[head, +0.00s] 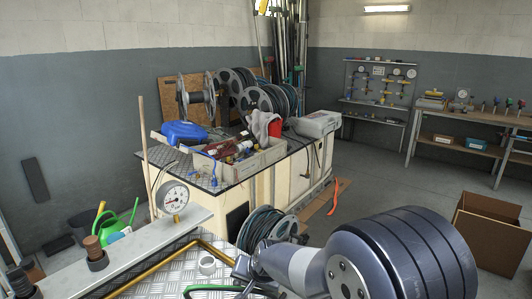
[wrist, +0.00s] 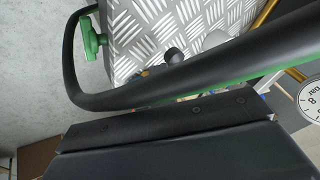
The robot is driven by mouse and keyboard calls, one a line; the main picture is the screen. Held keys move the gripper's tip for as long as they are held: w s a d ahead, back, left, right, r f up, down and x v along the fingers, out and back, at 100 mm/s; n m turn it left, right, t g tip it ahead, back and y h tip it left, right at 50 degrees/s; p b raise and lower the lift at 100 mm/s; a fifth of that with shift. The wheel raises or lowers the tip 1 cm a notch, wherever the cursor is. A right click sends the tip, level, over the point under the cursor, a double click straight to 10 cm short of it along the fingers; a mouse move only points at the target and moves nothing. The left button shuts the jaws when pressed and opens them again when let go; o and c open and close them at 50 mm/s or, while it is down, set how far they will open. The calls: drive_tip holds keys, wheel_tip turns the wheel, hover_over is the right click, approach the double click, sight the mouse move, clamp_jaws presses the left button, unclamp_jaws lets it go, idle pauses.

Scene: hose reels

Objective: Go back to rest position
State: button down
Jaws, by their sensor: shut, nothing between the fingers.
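My arm comes in from the lower right of the head view, and my gripper (head: 243,270) is low in the middle, over the diamond-plate bench top (head: 160,265). In the wrist view the dark finger parts of my gripper (wrist: 165,130) fill the lower part; the gripper is shut with nothing held. A green handle (wrist: 90,38) is at upper left of the wrist view.
A pressure gauge (head: 172,197) stands on the pale beam at left; it also shows in the wrist view (wrist: 308,97). A cluttered cabinet with hose reels (head: 275,98) is behind. A cardboard box (head: 487,230) is at right; floor between is open.

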drive_tip(key=d+n+b, duration=0.1)
drive_tip(key=d+b, duration=0.1)
drive_tip(key=d+n+g+y+b, duration=0.1)
drive_tip(key=d+n, duration=0.1)
drive_tip(key=d, duration=0.1)
drive_tip(key=shift+w+d+r+y+b, duration=0.1)
drive_tip(key=shift+w+d+y+b, duration=0.1)
drive_tip(key=shift+y+b, duration=0.15)
idle(0.3)
